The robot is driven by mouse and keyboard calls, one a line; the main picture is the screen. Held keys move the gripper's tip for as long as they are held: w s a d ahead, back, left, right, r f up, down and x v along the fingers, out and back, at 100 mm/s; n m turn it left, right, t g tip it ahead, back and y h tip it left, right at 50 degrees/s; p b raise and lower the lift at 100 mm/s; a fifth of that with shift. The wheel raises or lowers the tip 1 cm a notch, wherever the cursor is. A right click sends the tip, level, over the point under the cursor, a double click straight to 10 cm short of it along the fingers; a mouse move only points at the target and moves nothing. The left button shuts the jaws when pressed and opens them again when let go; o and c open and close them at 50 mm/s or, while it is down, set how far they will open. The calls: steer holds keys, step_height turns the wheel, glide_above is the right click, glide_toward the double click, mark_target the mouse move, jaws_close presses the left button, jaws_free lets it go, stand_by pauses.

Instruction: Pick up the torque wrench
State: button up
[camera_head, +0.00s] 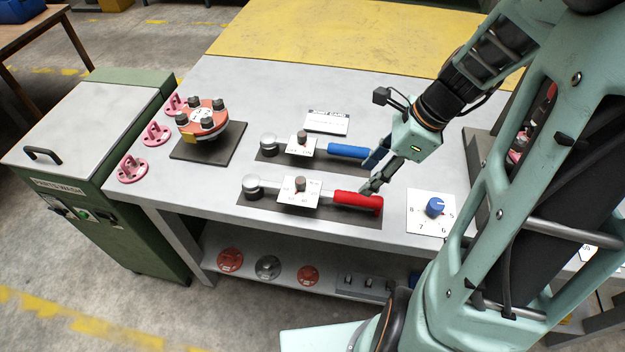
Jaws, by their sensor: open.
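Two torque wrenches lie on dark mats on the grey bench. The red-handled torque wrench (346,197) lies nearer the front edge, with its round head at the left and a white dial plate in the middle. The blue-handled torque wrench (345,150) lies behind it, in the same direction. My gripper (371,176) is open, with its fingers pointing down over the handle end of the red wrench and close to the end of the blue handle. I cannot tell whether a finger touches either handle. My gripper hides part of the blue handle's right end.
A red flanged spool (203,122) stands on a dark plate at the left, beside several pink brackets (156,134). A white card (327,122) lies behind the wrenches. A blue knob on a numbered plate (434,207) is at the right. A parts washer (90,130) adjoins the bench's left side.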

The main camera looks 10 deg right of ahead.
glide_above(347, 193)
steer(key=s+d, duration=0.2)
step_height(347, 193, down, 4)
steer(key=shift+w+d+f, duration=0.15)
steer(key=shift+f, duration=0.1)
steer(key=shift+w+b+x, duration=0.15)
steer(key=shift+w+x, duration=0.05)
steer(key=shift+x, duration=1.15)
steer(key=shift+w+b+x, duration=0.15)
steer(key=shift+w+x, duration=0.05)
steer(key=shift+x, duration=1.2)
steer(key=shift+r, duration=0.1)
jaws_close()
steer(key=shift+r, duration=0.1)
